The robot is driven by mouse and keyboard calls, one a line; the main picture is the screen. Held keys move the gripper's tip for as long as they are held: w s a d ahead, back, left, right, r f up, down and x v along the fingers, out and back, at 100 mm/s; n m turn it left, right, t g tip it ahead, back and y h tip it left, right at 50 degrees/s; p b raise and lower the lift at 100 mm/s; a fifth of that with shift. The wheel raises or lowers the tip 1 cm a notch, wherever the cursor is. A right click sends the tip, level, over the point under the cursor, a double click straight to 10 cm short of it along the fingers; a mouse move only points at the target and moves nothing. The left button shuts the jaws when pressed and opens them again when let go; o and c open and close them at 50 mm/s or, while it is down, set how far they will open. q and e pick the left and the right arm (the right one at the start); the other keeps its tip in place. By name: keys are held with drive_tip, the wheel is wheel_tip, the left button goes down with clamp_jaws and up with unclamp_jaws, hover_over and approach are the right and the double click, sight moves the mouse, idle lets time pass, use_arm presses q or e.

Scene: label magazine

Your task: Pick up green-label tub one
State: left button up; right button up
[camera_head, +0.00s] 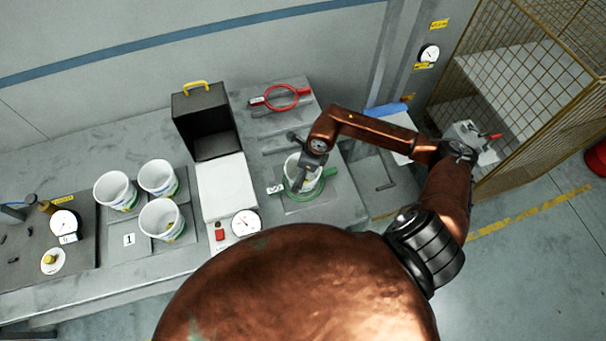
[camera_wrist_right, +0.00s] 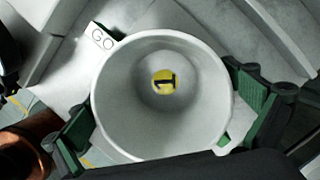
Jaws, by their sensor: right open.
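My left gripper is not in view.
Three more white tubs (camera_head: 162,219) with green-blue labels stand at left by a "1" plate. An open black box (camera_head: 205,120), a white unit with a dial (camera_head: 245,222) and a red ring (camera_head: 281,98) are nearby. A mesh cage (camera_head: 530,80) stands at right.

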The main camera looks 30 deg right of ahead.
drive_tip(key=shift+x, duration=0.95)
drive_tip(key=shift+s, duration=0.1)
drive_tip(key=c, duration=0.9)
